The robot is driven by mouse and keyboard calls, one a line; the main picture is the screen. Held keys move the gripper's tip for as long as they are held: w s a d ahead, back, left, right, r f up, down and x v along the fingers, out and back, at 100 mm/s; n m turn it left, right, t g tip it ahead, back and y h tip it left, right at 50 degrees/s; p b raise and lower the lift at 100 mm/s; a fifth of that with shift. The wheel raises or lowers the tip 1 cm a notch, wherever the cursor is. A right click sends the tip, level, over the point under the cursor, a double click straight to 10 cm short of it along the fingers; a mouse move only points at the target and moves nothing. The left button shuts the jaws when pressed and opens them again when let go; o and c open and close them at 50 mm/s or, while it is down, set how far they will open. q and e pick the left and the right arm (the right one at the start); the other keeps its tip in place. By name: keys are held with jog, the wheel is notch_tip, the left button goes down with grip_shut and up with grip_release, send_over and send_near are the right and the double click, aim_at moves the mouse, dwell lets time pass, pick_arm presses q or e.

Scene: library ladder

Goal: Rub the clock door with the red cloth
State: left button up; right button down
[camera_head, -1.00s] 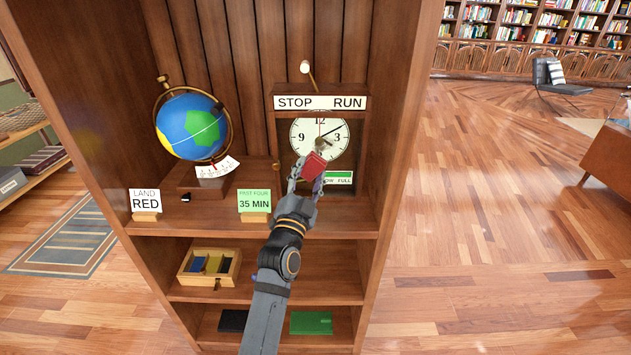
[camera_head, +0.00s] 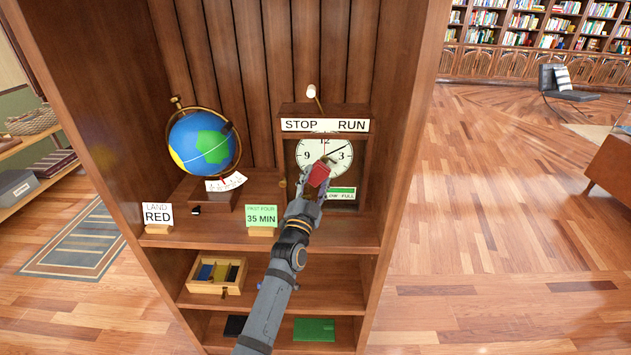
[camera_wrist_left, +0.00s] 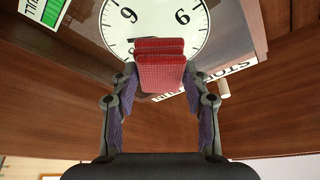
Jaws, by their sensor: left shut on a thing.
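The clock (camera_head: 325,155) stands on the shelf with a white dial and a "STOP RUN" sign on top. Its door frame (camera_head: 291,160) surrounds the dial. My left gripper (camera_head: 311,186) is shut on the red cloth (camera_head: 318,175), a folded pad, and holds it in front of the lower dial. In the left wrist view the red cloth (camera_wrist_left: 160,66) sits between the two fingertips, with the dial (camera_wrist_left: 150,22) behind it. I cannot tell whether the cloth touches the door. My right gripper is not in view.
A globe (camera_head: 202,145) stands left of the clock. Signs reading "LAND RED" (camera_head: 158,215) and "PAST FOUR 35 MIN" (camera_head: 261,217) stand on the shelf's front. A wooden box (camera_head: 216,273) sits on the shelf below.

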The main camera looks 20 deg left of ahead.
aim_at(328, 177)
pick_arm(q)
jog(key=shift+w+a, duration=0.2)
jog(key=shift+w, duration=0.7)
dwell(0.4)
jog(key=shift+w+d, duration=0.25)
jog(key=shift+d, duration=0.65)
jog(key=shift+w+d, duration=0.25)
jog(key=shift+d, duration=0.6)
jog(key=shift+w+d+r+p, duration=0.1)
jog(key=shift+w+d+p, duration=0.05)
jog(key=shift+d+p, duration=0.25)
jog(key=shift+w+d+r+p, duration=0.15)
jog(key=shift+d+p, duration=0.1)
jog(key=shift+d, duration=0.4)
jog(key=shift+w+d+r+p, duration=0.15)
jog(key=shift+d+p, duration=0.1)
jog(key=shift+d, duration=0.4)
jog(key=shift+s+p, duration=0.1)
jog(key=shift+p, duration=0.2)
jog(key=shift+s+a+f+p, duration=0.2)
jog(key=shift+a, duration=0.7)
jog(key=shift+s+a+f+p, duration=0.15)
jog(key=shift+a+p, duration=0.05)
jog(key=shift+a, duration=0.65)
jog(key=shift+s, duration=0.1)
jog(key=shift+a, duration=0.15)
